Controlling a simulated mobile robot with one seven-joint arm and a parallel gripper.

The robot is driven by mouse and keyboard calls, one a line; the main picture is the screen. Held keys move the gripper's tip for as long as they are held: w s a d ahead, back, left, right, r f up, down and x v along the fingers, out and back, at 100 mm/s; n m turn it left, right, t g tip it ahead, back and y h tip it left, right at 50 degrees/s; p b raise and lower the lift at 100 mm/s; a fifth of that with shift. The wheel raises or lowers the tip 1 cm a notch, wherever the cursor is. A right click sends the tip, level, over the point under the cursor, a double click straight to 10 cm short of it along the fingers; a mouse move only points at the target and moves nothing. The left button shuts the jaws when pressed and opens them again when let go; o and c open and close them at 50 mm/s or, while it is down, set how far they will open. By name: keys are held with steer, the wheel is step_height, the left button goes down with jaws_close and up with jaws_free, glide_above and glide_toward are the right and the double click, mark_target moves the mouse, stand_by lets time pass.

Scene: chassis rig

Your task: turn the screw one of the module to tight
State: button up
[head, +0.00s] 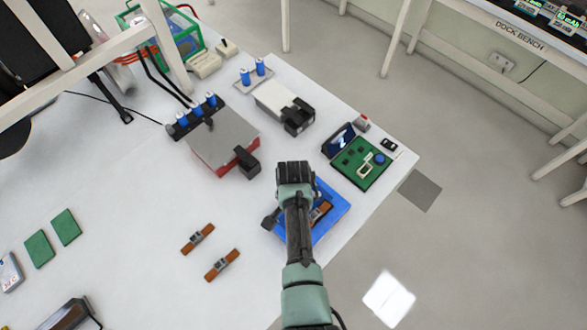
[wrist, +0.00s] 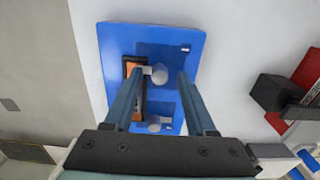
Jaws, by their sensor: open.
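The module is a brown and dark strip (wrist: 134,68) on a blue plate (wrist: 150,38) in the wrist view. Two round grey screw heads show on the plate beside it, one farther up the picture (wrist: 160,74) and one lower (wrist: 158,126). Which is screw one cannot be told. My gripper (wrist: 160,78) is open and empty, its two fingers to either side of the upper screw head in the picture; contact is unclear. In the head view the blue plate (head: 335,208) is partly hidden under my arm, with some of the module (head: 320,212) showing.
A grey-topped red box (head: 222,138) with a black clamp (head: 246,162) stands left of the plate. A green board (head: 360,165) lies to its upper right. Two brown strips (head: 197,238) (head: 222,265) lie at lower left. The table's right edge is close to the plate.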

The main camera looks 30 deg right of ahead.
step_height(320, 180, up, 13)
steer(key=b, duration=0.1)
stand_by(0.5)
steer(key=shift+w, duration=0.1)
stand_by(0.4)
